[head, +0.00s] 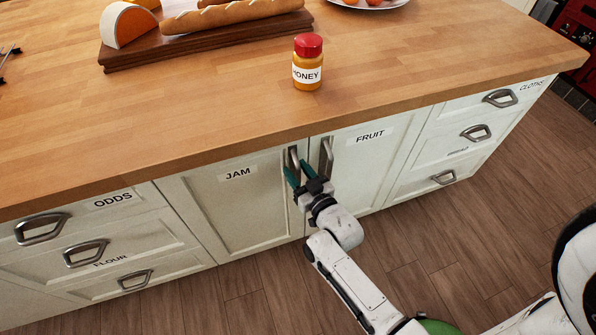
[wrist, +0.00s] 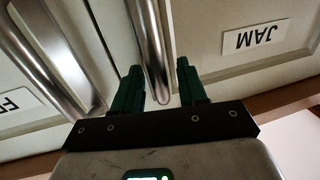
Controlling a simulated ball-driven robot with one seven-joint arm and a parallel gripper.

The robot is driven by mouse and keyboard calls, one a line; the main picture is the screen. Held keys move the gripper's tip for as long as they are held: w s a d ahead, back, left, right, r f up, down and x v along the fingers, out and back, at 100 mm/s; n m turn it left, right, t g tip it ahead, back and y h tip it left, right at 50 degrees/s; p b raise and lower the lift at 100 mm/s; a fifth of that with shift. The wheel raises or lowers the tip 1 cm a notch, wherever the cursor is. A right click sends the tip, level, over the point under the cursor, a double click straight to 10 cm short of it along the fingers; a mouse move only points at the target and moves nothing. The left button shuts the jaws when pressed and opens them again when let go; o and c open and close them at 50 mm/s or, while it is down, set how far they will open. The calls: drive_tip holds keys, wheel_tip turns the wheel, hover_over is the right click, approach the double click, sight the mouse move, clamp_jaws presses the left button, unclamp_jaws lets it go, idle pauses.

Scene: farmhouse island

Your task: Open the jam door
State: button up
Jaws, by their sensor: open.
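The white jam door (head: 237,205), labelled JAM, is closed in the island front, left of the fruit door. Its upright metal handle (head: 293,160) is near its right edge, partly hidden by my gripper. My gripper (head: 299,173) is open, its green fingers at this handle. In the wrist view, which is upside down, the handle (wrist: 150,45) stands between the two spread fingers of my gripper (wrist: 159,67). A gap shows between the handle and the right finger; whether the left finger touches it I cannot tell. The JAM label (wrist: 254,39) is on the right there.
The fruit door (head: 365,165) is closed, its handle (head: 327,155) close beside my gripper. Drawers with handles flank the doors. The wooden worktop (head: 200,115) overhangs above, with a honey jar (head: 307,75) and a bread board (head: 180,48). The floor (head: 250,300) before the jam door looks clear.

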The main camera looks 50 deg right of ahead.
clamp_jaws()
drive_tip(key=shift+s+a, duration=0.1)
idle(0.5)
